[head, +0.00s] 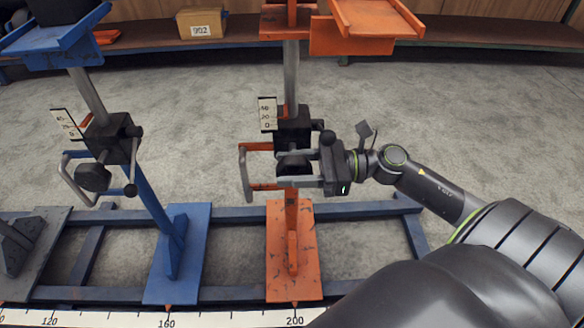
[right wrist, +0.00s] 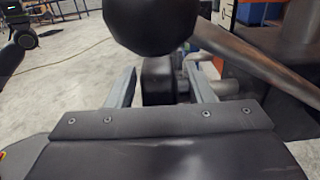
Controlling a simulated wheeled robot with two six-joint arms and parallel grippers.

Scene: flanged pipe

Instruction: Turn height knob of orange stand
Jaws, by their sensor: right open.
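The orange stand (head: 292,240) stands upright in the middle of the head view, with a black clamp block (head: 290,125) on its post and a small scale plate beside it. My right gripper (head: 283,169) is at the block from the right, its fingers open and pointing left. In the right wrist view a dark round part (right wrist: 158,80), apparently the knob, shows between the open fingers (right wrist: 160,88); contact cannot be told. A black ball (right wrist: 150,22) fills the top of that view. My left gripper is not in view.
A blue stand (head: 172,250) with its own knob (head: 93,177) stands to the left. A ruler strip (head: 230,318) runs along the front. A box (head: 202,22) sits on the back shelf.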

